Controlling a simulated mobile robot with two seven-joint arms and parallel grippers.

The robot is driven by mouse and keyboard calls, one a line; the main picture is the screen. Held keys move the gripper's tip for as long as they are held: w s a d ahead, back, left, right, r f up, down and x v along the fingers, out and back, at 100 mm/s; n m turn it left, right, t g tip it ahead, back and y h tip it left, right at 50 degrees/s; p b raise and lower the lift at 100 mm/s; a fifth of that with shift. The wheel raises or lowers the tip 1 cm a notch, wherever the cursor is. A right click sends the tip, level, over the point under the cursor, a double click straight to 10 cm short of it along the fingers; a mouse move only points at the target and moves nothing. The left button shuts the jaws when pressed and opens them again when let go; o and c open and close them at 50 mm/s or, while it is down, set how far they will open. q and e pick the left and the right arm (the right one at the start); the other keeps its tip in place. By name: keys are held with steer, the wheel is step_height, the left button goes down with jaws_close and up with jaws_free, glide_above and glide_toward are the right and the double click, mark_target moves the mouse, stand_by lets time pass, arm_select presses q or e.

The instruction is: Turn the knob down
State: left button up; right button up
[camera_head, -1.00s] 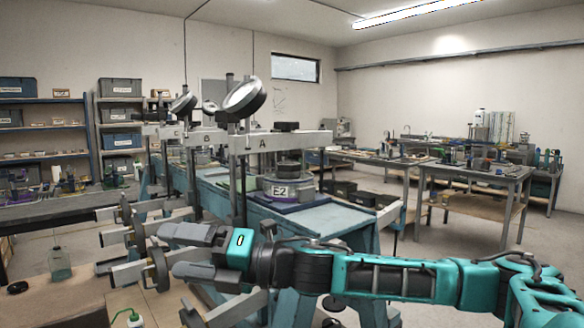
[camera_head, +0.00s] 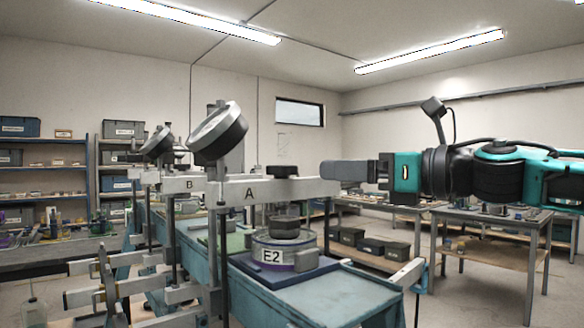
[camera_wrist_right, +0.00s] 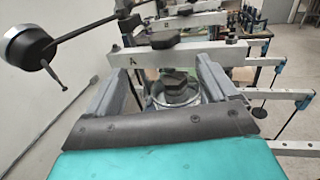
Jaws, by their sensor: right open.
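A black knob (camera_head: 283,172) sits on top of the grey crossbeam marked A (camera_head: 240,192). In the right wrist view the knob (camera_wrist_right: 178,41) is just beyond my fingertips. Below the beam, a dark hexagonal piece (camera_head: 285,223) stands on the round cell labelled E2 (camera_head: 276,257); this piece (camera_wrist_right: 177,83) shows between my fingers in the wrist view. My right gripper (camera_head: 338,171) is at the beam's right end, about level with it, pointing left. In the wrist view the right gripper (camera_wrist_right: 165,66) is open, its fingers apart and empty. My left gripper is out of view.
A round dial (camera_head: 217,133) stands on a post left of the knob. More beams, one marked B (camera_head: 190,184), and another dial (camera_head: 158,142) stand behind. The blue bench (camera_head: 320,298) carries the frame. A worktable (camera_head: 490,215) is at the right.

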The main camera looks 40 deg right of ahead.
mark_target(282, 172)
steer(key=shift+w+a+r+p, duration=0.2)
steer(key=shift+w+p, duration=0.55)
steer(key=shift+w, duration=1.35)
steer(key=shift+w+a+f+p, duration=0.1)
steer(key=shift+w+a+p, duration=0.45)
steer(key=shift+w, duration=1.5)
steer(key=shift+w+a+r+p, duration=0.1)
steer(key=shift+w+p, duration=0.85)
steer(key=shift+w, duration=1.15)
steer(key=shift+c, duration=1)
steer(key=c, duration=0.9)
steer(key=shift+o, duration=0.2)
